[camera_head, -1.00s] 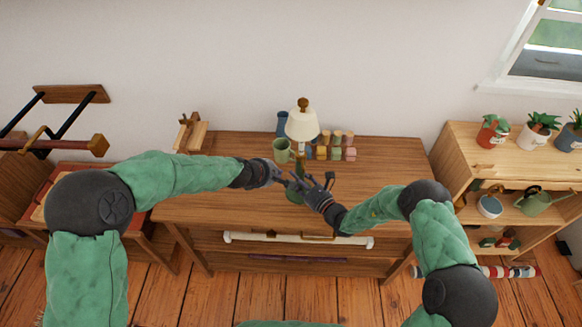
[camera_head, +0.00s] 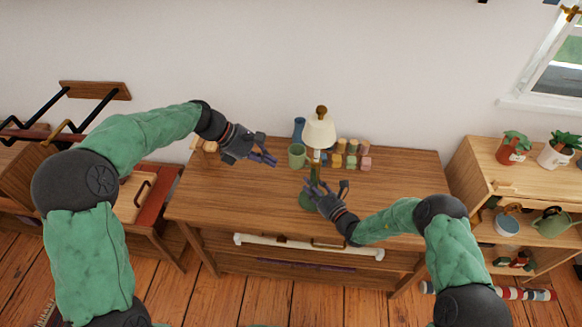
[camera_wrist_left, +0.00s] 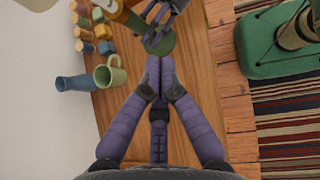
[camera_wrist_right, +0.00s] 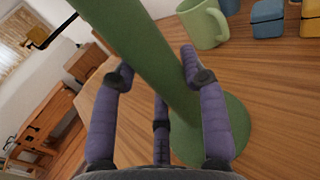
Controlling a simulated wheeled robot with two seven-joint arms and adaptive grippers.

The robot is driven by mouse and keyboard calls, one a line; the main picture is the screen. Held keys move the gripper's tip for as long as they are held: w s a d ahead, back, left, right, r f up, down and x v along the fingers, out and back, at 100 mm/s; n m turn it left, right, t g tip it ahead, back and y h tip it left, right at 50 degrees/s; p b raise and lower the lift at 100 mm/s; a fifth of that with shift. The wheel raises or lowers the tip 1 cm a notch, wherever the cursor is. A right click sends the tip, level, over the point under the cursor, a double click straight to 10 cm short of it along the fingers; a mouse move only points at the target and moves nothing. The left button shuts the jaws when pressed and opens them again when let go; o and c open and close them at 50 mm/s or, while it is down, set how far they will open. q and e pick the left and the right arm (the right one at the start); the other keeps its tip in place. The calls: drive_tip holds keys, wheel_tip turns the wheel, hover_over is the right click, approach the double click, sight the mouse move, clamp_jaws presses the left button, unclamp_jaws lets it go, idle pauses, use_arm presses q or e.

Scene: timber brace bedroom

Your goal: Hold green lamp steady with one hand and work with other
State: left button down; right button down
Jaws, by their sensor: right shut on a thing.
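The green lamp stands on the wooden desk (camera_head: 240,195), with a cream shade (camera_head: 319,132) and a round green base (camera_head: 307,201). My right gripper (camera_head: 327,188) is shut on the lamp's green stem. In the right wrist view the stem (camera_wrist_right: 145,55) runs slanted between the fingers, with the base below. My left gripper (camera_head: 268,158) is raised to the left of the lamp, apart from it. In the left wrist view its fingertips (camera_wrist_left: 160,68) are together with nothing between them. The lamp base (camera_wrist_left: 160,42) shows beyond them.
A green mug (camera_head: 297,157) and a blue vase (camera_head: 299,128) stand behind the lamp to the left. Several coloured blocks (camera_head: 352,153) sit to its right. A shelf with plants (camera_head: 480,165) is at the right. The desk's left part is mostly clear.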

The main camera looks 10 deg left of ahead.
sight(317, 168)
use_arm(q)
drive_tip(key=d+r+x, duration=0.2)
drive_tip(key=x, duration=1)
drive_tip(key=shift+w, duration=0.2)
